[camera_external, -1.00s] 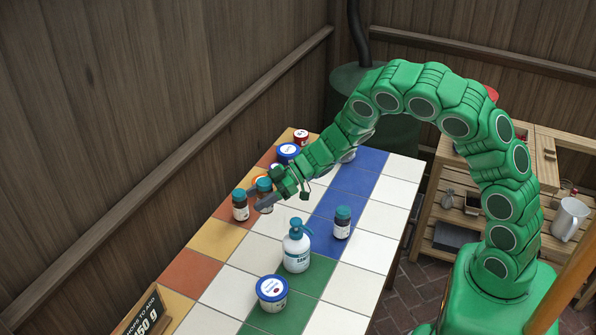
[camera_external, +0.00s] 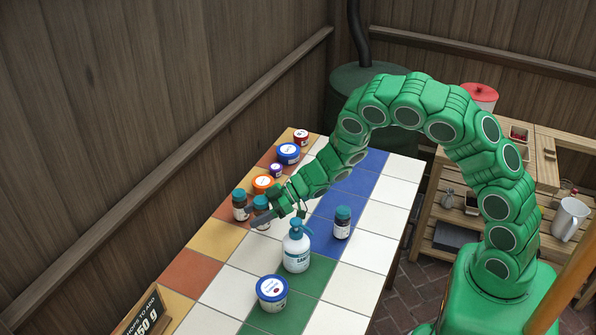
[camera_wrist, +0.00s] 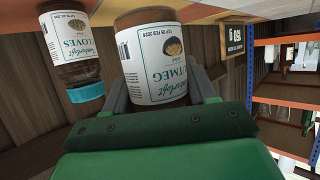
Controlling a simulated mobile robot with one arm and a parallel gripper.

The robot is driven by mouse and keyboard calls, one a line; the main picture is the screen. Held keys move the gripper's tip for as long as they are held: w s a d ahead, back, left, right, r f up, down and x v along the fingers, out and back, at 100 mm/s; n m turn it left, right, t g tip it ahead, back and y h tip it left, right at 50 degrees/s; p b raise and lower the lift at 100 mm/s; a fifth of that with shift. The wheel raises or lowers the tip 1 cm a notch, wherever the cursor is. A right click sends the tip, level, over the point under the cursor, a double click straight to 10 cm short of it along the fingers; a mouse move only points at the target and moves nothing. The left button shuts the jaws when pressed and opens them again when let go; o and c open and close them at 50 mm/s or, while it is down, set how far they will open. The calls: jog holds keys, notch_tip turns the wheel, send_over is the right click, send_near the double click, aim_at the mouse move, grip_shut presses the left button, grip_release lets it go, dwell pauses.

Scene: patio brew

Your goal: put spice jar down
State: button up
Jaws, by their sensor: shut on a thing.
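A dark brown spice jar with a teal lid (camera_external: 261,203) stands roughly upright in my gripper (camera_external: 264,213), over the left side of the tiled table. In the wrist view the held jar's label (camera_wrist: 152,62) reads as nutmeg, and the grey fingers of my gripper (camera_wrist: 160,92) lie on either side of it. Part of the jar is hidden by the fingers in the outside view. I cannot tell whether its base touches the tiles. A similar jar (camera_external: 240,206) stands just left of it; the wrist view shows a cloves jar (camera_wrist: 72,48) beside it.
The tiled table (camera_external: 232,283) also holds an orange-lidded tub (camera_external: 263,184), a white pump bottle (camera_external: 296,250), another teal-lidded jar (camera_external: 342,223) and a blue-rimmed tub (camera_external: 271,292). More tubs line the far left edge. White tiles at front centre are bare.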

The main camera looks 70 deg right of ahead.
jog(key=shift+f, duration=1.9)
jog(key=shift+f, duration=0.1)
jog(key=o, duration=1.1)
jog(key=shift+s+d+r, duration=0.15)
jog(key=shift+d+r, duration=0.05)
jog(key=v, duration=1.1)
jog(key=shift+s, duration=0.2)
jog(key=shift+d+r, duration=0.15)
